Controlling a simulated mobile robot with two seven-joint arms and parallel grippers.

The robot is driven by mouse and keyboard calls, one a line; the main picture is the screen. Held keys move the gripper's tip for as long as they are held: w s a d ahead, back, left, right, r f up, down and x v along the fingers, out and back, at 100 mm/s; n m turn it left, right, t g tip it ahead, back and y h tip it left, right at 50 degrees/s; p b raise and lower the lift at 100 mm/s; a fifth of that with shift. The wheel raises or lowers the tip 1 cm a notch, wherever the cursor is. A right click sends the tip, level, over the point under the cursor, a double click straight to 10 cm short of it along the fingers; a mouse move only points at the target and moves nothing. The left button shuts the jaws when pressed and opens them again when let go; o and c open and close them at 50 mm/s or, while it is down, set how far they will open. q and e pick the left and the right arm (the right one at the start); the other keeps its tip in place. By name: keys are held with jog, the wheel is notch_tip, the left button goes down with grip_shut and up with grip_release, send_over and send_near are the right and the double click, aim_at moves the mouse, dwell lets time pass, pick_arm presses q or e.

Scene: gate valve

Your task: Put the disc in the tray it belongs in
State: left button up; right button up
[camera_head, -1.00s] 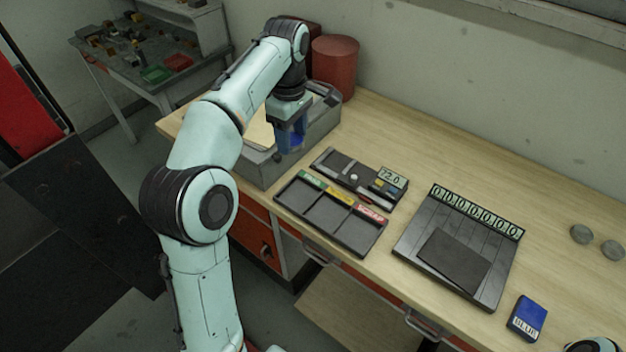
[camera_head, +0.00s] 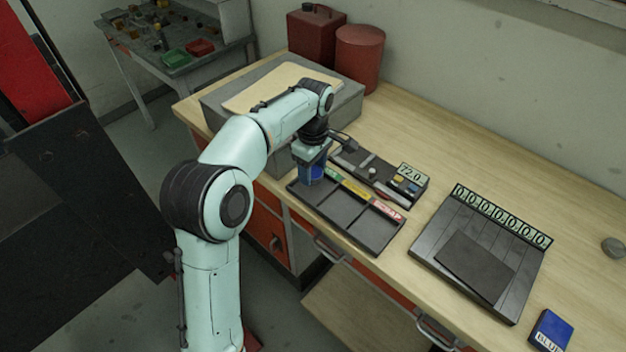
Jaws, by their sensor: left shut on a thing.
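My left gripper (camera_head: 312,175) points down over the left end of the sorting tray, at the compartment by the green label. It is shut on the disc, which its fingers and the view angle hide; I cannot tell how far it is above the tray floor. The sorting tray (camera_head: 345,213) is dark, with three compartments side by side. Their labels are green (camera_head: 334,173), yellow (camera_head: 357,190) and red (camera_head: 386,210). The middle and right compartments look empty. My right gripper is not in view.
A gauge with a 72.0 display (camera_head: 411,172) lies just behind the tray. A slatted board with a row of zeros (camera_head: 437,236) lies to the right. A blue box (camera_head: 551,329) and a grey round piece (camera_head: 613,246) lie further right. A large grey case (camera_head: 345,105) stands behind my gripper.

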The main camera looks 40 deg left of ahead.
aim_at(313, 172)
pick_arm(q)
jog(key=shift+f+b, duration=0.3)
jog(key=shift+f, duration=1.7)
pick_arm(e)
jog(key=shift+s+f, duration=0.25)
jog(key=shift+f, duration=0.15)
pick_arm(q)
jog(key=shift+f, duration=0.2)
jog(key=o, duration=1)
jog(key=shift+o, duration=0.2)
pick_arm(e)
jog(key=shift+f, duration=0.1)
pick_arm(q)
notch_tip(313, 172, up, 12)
jog(key=shift+f+p, duration=0.1)
jog(key=shift+p, duration=1.05)
jog(key=shift+r, duration=0.3)
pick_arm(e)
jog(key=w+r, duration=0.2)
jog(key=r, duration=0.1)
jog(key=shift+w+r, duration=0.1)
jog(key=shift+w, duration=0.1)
